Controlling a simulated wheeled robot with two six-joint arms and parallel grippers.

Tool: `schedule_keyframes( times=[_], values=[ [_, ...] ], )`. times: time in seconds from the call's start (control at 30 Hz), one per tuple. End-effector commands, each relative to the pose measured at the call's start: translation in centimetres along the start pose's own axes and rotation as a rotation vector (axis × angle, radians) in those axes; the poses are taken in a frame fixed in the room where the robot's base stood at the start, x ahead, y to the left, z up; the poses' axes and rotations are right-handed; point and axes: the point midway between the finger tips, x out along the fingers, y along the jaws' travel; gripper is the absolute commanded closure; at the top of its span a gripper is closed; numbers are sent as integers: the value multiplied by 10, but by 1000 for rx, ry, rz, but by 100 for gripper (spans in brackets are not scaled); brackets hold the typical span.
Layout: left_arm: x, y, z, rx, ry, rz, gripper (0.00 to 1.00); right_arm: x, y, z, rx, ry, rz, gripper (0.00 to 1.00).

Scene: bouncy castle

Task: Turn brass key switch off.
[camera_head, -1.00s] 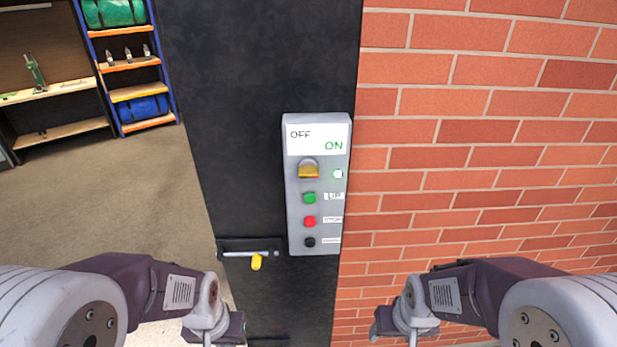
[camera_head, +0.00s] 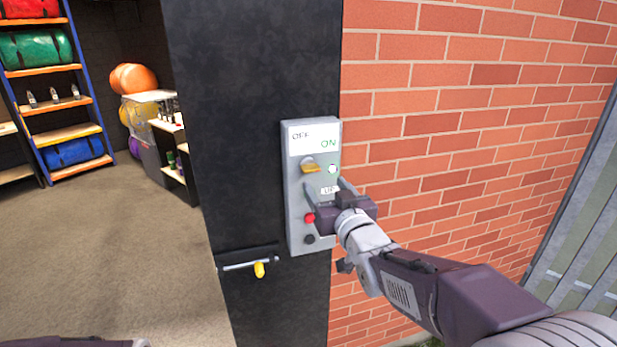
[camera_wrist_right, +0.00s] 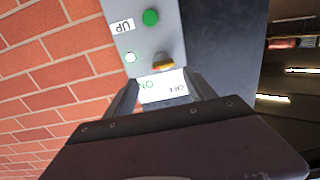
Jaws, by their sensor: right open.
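The brass key switch (camera_head: 309,167) is on the upper part of a grey control box (camera_head: 297,222), below a white label (camera_head: 313,139) reading OFF at left and ON in green at right. Its handle lies roughly sideways; a pale green-rimmed light (camera_head: 332,169) glows to its right. My right gripper (camera_head: 324,182) is open in front of the box, just below the key switch, and appears apart from it. In the right wrist view the key switch (camera_wrist_right: 163,66) shows upside down, beyond and between the open fingers (camera_wrist_right: 162,80). My left gripper is out of view.
Red (camera_head: 309,218) and black (camera_head: 310,239) buttons sit lower on the box; a green button (camera_wrist_right: 150,17) shows in the wrist view. A brick wall (camera_head: 450,100) stands right, with open floor (camera_head: 110,240) left.

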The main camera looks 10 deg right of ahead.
Motion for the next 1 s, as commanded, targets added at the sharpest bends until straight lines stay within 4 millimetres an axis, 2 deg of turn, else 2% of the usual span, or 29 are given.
schedule_keyframes(
  times=[0.3,0.4,0.53,0.77,0.87,1.0],
  values=[
    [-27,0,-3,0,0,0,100,61,-1,-2,0,-6,-1,36],
    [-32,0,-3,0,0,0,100,76,0,-2,0,-4,-1,36],
    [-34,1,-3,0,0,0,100,86,0,0,0,-3,-1,36],
    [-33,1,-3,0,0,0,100,87,0,1,0,-2,-1,36],
    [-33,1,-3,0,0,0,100,87,0,1,0,-2,-1,59],
    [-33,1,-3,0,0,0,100,87,-1,1,0,-3,-1,98]
  ],
)
